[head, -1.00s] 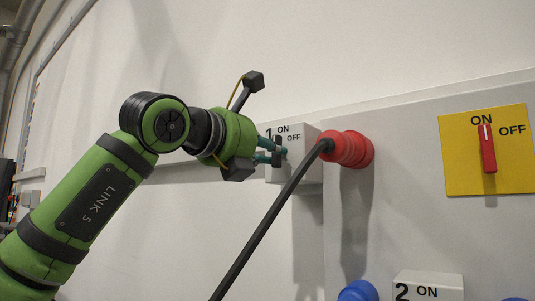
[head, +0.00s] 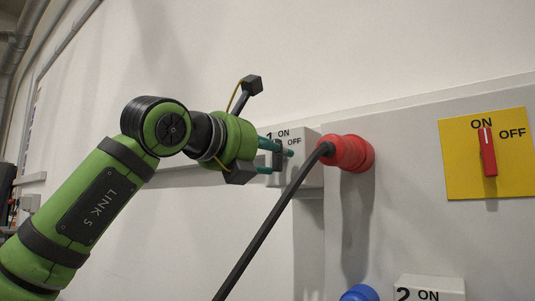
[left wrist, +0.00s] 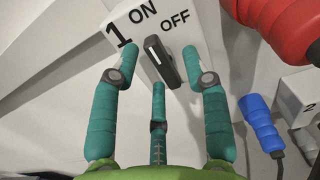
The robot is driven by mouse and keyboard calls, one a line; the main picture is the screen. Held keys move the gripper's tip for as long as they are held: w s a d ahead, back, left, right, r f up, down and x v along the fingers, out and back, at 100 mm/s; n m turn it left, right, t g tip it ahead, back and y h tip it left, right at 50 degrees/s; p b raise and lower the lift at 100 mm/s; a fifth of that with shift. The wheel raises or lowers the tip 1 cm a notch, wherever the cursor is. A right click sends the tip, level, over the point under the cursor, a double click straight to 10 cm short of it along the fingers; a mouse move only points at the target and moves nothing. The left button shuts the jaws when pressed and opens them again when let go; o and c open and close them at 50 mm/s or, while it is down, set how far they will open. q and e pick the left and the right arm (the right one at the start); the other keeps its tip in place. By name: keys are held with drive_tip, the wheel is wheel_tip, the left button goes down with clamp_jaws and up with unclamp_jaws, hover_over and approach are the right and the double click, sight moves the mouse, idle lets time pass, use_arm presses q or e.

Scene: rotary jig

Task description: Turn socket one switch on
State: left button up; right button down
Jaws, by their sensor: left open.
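The socket one box (head: 308,172) is white, labelled 1, ON and OFF, and fixed to the wall panel; it also shows in the left wrist view (left wrist: 205,42). Its black switch knob (left wrist: 165,62) stands out from the face, with its white-marked end toward ON. My left gripper (head: 278,153) is close in front of the box. In the left wrist view its teal fingers (left wrist: 158,66) are open: two flank the knob with gaps, and the third is below its near end. In the head view the fingers partly cover the knob (head: 279,162). My right gripper is out of view.
A red plug (head: 350,153) sits on the box's right side, its black cable (head: 262,230) hanging down left past the gripper. A yellow panel with a red switch (head: 488,152), a socket two box (head: 440,285) and a blue connector (head: 358,293) are further right.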

use_arm(q)
drive_tip(key=shift+s, duration=0.1)
drive_tip(key=v, duration=1.2)
